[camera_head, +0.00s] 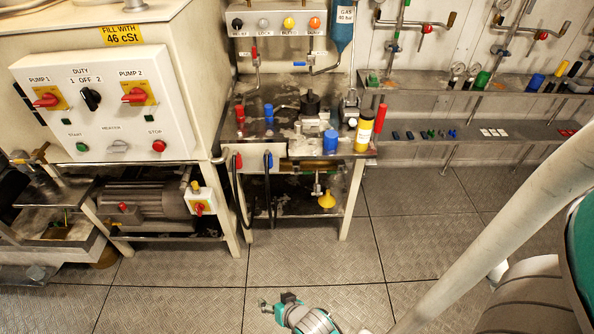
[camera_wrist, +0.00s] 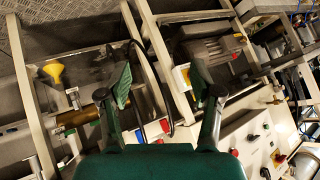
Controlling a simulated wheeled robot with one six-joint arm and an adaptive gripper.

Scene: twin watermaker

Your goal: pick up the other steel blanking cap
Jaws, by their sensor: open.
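I cannot make out a steel blanking cap for certain in either view; any on the cluttered steel workbench (camera_head: 355,151) or the wall shelves is too small to tell. My gripper (camera_wrist: 160,72) is open in the wrist view, its two dark fingers apart with nothing between them. In the head view the end of my arm shows at the bottom middle, in front of the workbench and over the floor, apart from the bench.
A pump control box (camera_head: 110,105) stands left, above a motor (camera_head: 150,203). A lower wall shelf (camera_head: 470,130) holds small parts. The plated floor (camera_head: 190,275) is clear.

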